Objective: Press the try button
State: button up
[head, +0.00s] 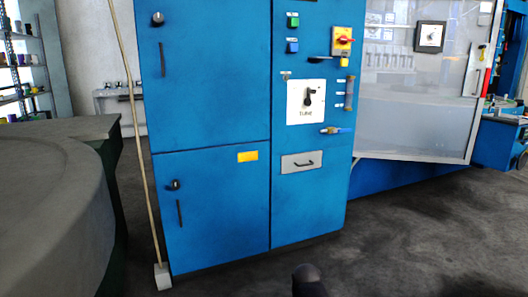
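A tall blue cabinet (212,110) stands in the middle of the head view. Its right-hand panel carries a green button (293,20) near the top and a blue button (292,46) just below it. Each has a small white label that is too small to read, so I cannot tell which one is the try button. Nothing touches either button. My gripper is not in view; only a dark rounded end shows at the bottom edge.
The panel also has a red-and-yellow switch (343,40), a white TUNE dial (306,101) and a grey drawer (302,162). A wooden pole (134,130) stands at the cabinet's left. A large dark round-edged surface (45,205) fills the left. The floor in front is clear.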

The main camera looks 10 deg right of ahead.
aim_at(294, 22)
jog(key=i, duration=0.95)
jog(key=u, duration=0.05)
